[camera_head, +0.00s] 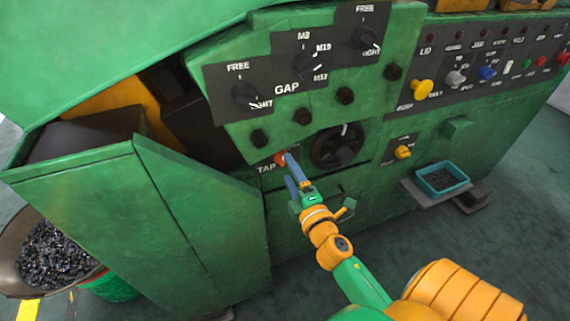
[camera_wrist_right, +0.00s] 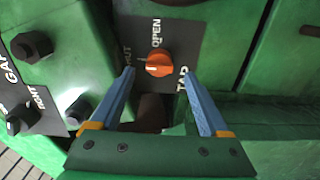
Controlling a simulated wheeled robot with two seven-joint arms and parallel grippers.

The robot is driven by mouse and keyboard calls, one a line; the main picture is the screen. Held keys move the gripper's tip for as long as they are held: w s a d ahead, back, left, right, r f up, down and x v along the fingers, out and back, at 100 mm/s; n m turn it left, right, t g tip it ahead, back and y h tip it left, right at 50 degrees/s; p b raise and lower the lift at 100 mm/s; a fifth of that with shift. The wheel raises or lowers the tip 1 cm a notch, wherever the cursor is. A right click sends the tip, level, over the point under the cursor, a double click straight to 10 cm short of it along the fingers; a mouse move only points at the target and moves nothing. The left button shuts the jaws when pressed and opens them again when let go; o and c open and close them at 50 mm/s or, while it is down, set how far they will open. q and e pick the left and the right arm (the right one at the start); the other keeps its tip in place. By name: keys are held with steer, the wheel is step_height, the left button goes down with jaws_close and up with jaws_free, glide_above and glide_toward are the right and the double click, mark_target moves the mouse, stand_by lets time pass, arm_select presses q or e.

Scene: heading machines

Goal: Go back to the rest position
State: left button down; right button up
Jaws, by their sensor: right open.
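My right gripper (camera_head: 290,168) reaches up to the green machine's front panel, at the orange-red tap knob (camera_head: 280,159). In the right wrist view, the two blue fingers of the right gripper (camera_wrist_right: 158,88) are spread apart with nothing between them. The orange tap knob (camera_wrist_right: 159,62) shows just beyond the fingertips, on a dark plate marked OPEN and TAP; its pointer is toward the SHUT side. I cannot tell whether a finger touches the knob. My left gripper is not in view.
A large black dial (camera_head: 338,147) sits right of the tap knob. Gap knobs (camera_head: 246,94) are above. A blue tray (camera_head: 442,179) of small dark parts stands on a ledge at the right. A bowl of dark parts (camera_head: 48,254) is at lower left. Floor at lower right is clear.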

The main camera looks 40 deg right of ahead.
steer(key=shift+v, duration=1.25)
steer(key=s+a+f+m+g+y+p, duration=0.1)
steer(key=s+a+f+m+g+p, duration=0.15)
steer(key=f, duration=0.75)
steer(key=s+a+f+m+g+y+p, duration=0.1)
steer(key=s+f+m+g, duration=0.25)
steer(key=f, duration=0.65)
steer(key=s+a+f+m+g, duration=0.1)
steer(key=s+f+m+g, duration=0.1)
steer(key=s+f, duration=0.3)
steer(key=s+a+f+m+g+y+p, duration=0.1)
steer(key=s+f+g, duration=0.4)
steer(key=s, duration=0.7)
steer(key=s+a+f+m+g+y+p, duration=0.1)
steer(key=s+a+f+m+g, duration=0.2)
steer(key=s, duration=0.6)
steer(key=shift+a+f+m+g, duration=0.2)
steer(key=shift+f+m+g, duration=0.15)
steer(key=shift+f, duration=0.55)
steer(key=shift+s, duration=0.1)
